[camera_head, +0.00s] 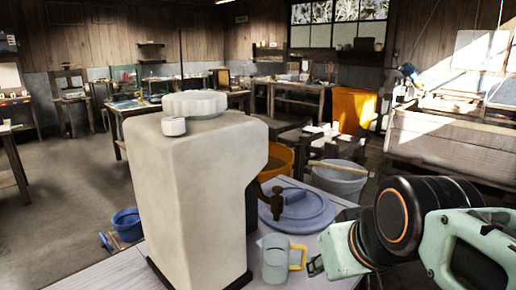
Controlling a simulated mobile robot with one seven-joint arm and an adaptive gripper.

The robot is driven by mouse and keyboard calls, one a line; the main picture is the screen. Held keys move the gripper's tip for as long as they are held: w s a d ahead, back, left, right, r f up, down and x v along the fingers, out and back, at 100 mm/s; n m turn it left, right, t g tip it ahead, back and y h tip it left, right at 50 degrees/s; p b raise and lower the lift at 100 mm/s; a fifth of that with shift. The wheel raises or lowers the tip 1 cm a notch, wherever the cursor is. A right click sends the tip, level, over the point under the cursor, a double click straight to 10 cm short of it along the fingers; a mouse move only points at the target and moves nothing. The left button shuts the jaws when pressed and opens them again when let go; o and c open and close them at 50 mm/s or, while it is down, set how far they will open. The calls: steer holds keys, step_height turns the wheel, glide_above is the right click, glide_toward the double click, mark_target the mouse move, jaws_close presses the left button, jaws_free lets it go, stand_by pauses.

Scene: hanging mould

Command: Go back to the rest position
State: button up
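My gripper (316,265) comes in from the right at the end of my pale green and black arm. Its small dark fingertips are just to the right of the mug's handle. From this view I cannot tell whether the fingers are open or shut, or whether they touch the handle. A pale grey-green mug (274,261) with a yellow handle stands upright on the table (205,278), in front of a round blue-grey lid (297,212).
A tall cream container (203,190) with a white cap (194,104) and a dark tap (270,199) stands left of the mug. An orange bucket (277,161) and a grey bucket (339,183) are behind. A blue bucket (128,224) is on the floor at left.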

steer(key=s+d+f+m+g+h, duration=0.1)
steer(key=s+f+m+g, duration=0.1)
steer(key=s+f, duration=0.25)
step_height(320, 180, up, 24)
steer(key=p, duration=2.3)
steer(key=shift+a, duration=0.1)
